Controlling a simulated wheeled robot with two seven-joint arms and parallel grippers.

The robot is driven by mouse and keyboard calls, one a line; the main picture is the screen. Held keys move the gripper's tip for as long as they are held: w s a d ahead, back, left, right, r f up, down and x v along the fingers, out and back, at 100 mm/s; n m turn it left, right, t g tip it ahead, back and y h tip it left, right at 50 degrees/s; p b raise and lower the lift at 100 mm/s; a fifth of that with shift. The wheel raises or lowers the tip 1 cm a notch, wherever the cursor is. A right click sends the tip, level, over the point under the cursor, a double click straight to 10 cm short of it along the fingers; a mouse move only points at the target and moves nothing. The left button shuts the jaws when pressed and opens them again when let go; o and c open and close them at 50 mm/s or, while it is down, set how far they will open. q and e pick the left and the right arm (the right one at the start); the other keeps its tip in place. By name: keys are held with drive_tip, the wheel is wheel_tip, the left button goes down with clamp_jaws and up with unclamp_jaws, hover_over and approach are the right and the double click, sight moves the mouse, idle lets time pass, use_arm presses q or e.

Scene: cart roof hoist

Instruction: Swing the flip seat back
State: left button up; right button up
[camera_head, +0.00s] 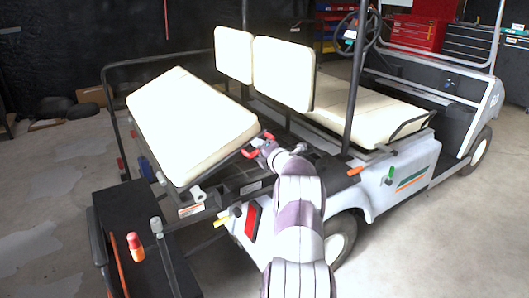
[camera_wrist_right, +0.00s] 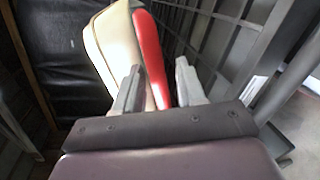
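The flip seat (camera_head: 190,125) is a cream cushion at the cart's rear, tilted up at an angle in the head view. A red bar (camera_head: 250,153) shows at its right edge, partly hidden by my right gripper (camera_head: 263,145). In the right wrist view, my right gripper (camera_wrist_right: 160,88) has its grey fingers apart. The red bar (camera_wrist_right: 147,45) runs up between them, beside the cream cushion edge (camera_wrist_right: 112,40). A gap shows between the red bar and the right finger. Contact with the left finger I cannot tell. My left gripper is not in view.
Two upright cream backrests (camera_head: 284,73) and a front seat (camera_head: 365,110) stand beyond the flip seat. A black roof post (camera_head: 355,75) rises right of my arm. A dark rear box (camera_head: 135,240) with tools lies at lower left. Floor is clear at right.

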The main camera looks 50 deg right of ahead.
drive_tip(key=p+v, duration=0.1)
drive_tip(key=v, duration=1.1)
drive_tip(key=shift+s, duration=0.15)
